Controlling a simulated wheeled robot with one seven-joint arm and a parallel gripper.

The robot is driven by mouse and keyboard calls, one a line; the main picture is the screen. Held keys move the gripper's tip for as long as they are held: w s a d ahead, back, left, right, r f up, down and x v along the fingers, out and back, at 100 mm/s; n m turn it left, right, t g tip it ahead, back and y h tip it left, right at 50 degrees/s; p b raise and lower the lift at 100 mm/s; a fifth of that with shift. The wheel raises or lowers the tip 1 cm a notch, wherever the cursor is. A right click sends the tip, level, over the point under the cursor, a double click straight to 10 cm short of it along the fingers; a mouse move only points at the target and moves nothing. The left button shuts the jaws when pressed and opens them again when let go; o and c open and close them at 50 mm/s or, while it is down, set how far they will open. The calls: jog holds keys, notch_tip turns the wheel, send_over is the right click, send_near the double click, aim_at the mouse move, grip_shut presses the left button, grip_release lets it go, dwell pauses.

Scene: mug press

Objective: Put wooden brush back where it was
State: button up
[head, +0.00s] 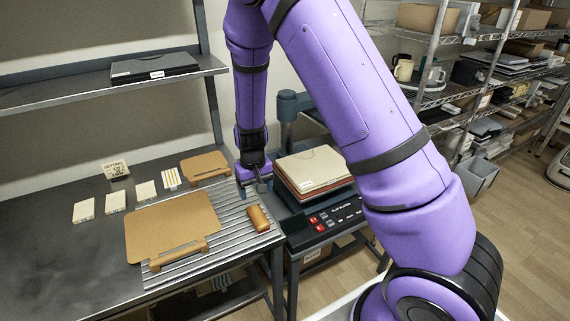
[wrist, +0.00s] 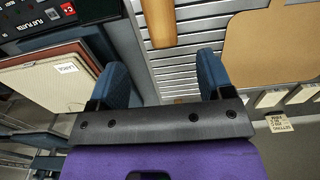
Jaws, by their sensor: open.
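A tan wooden cylinder-shaped piece (head: 259,218), which looks like the wooden brush, lies on the ribbed metal slats (head: 226,239) at the right end of the table. It also shows at the top of the wrist view (wrist: 158,22), beyond my fingertips. Whether it has bristles is hidden. My gripper (head: 255,187) is above the slats' back right edge, behind the brush. In the wrist view my gripper (wrist: 163,68) has its two blue fingers wide apart, with slats visible between them and nothing held.
A large tan board (head: 172,222) with a wooden bar lies left of the brush; a smaller board (head: 205,166) lies behind. Several pale blocks (head: 84,210) and a small sign (head: 115,169) stand left. The press (head: 328,217), with stacked folders (head: 312,168), is close right.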

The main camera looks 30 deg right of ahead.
jog(key=s+d+r+t+y, duration=0.15)
jog(key=s+r, duration=0.35)
jog(key=r, duration=0.8)
jog(key=s+d+r+t, duration=0.15)
jog(key=s+r, duration=0.35)
jog(key=r, duration=0.8)
jog(key=s+d+r, duration=0.1)
jog(key=s+r, duration=0.2)
jog(key=s, duration=0.3)
jog(key=s+d+r+t+h, duration=0.1)
jog(key=s+r, duration=0.2)
jog(key=s, duration=0.4)
jog(key=s+d+r+t, duration=0.1)
jog(key=s+d+r, duration=0.1)
jog(key=s, duration=0.4)
jog(key=shift+s+r, duration=0.15)
jog(key=shift+r, duration=0.7)
